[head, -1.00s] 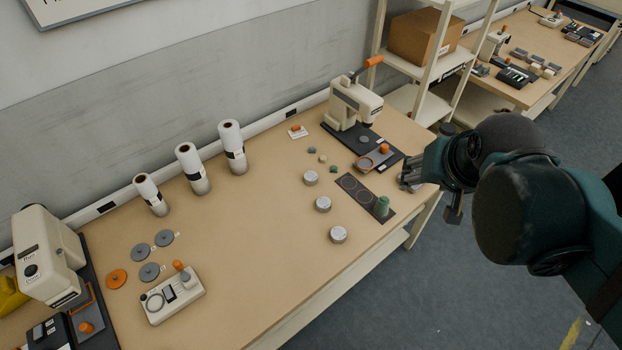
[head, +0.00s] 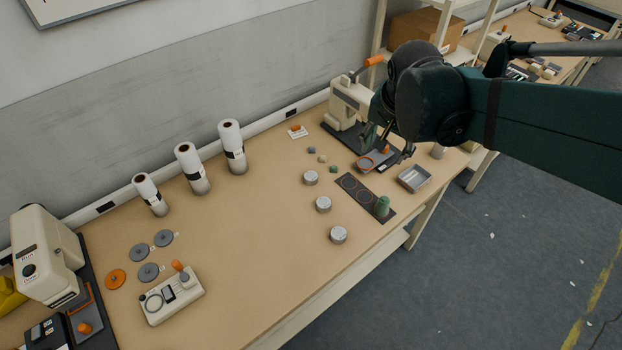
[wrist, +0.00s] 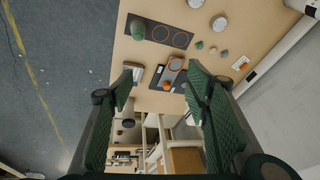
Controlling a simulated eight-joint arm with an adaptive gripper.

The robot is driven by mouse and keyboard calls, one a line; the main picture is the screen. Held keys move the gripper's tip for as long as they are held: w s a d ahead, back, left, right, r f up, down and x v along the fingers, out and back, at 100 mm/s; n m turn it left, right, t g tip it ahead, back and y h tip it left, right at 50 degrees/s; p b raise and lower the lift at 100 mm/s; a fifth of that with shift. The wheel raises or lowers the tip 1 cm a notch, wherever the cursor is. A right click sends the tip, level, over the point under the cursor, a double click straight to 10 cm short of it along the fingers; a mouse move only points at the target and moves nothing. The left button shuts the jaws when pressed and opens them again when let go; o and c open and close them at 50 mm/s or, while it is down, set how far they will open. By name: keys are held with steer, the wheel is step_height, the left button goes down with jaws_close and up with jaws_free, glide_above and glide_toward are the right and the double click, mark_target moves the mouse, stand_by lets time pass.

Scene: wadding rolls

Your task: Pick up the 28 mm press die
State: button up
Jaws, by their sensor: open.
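No size marking is readable, so I cannot tell which piece is the 28 mm press die. Three grey discs (head: 149,272) and an orange disc (head: 115,279) lie flat at the left of the bench, some with small labels. A green cylinder (head: 382,206) stands on one end of a dark mat (head: 349,185) with ringed circles; it also shows in the wrist view (wrist: 138,31). My gripper (head: 387,150) is open and empty above the right end of the bench, by the lever press (head: 346,100). Its spread fingers (wrist: 160,76) frame the press's orange-knobbed slide in the wrist view.
Three round tins (head: 323,204) stand left of the mat. Small coloured pieces (head: 323,159) lie near the press. A metal tray (head: 427,184) sits at the bench's right edge. White rolls (head: 190,168) stand along the wall. The bench middle is clear.

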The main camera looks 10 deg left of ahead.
steer(key=w+a+f+m+g+h, duration=0.15)
steer(key=w+a+f+m, duration=0.25)
steer(key=w+a+f, duration=0.5)
steer(key=m+g+h+b, duration=0.1)
steer(key=m, duration=0.3)
glide_toward(311, 176)
steer(key=shift+w+d+f, duration=0.15)
steer(key=shift+w+f, duration=0.15)
steer(key=shift+f, duration=0.05)
steer(key=shift+x, duration=1.25)
steer(key=shift+b+x, duration=0.65)
steer(key=shift+x, duration=1.95)
steer(key=shift+s, duration=0.1)
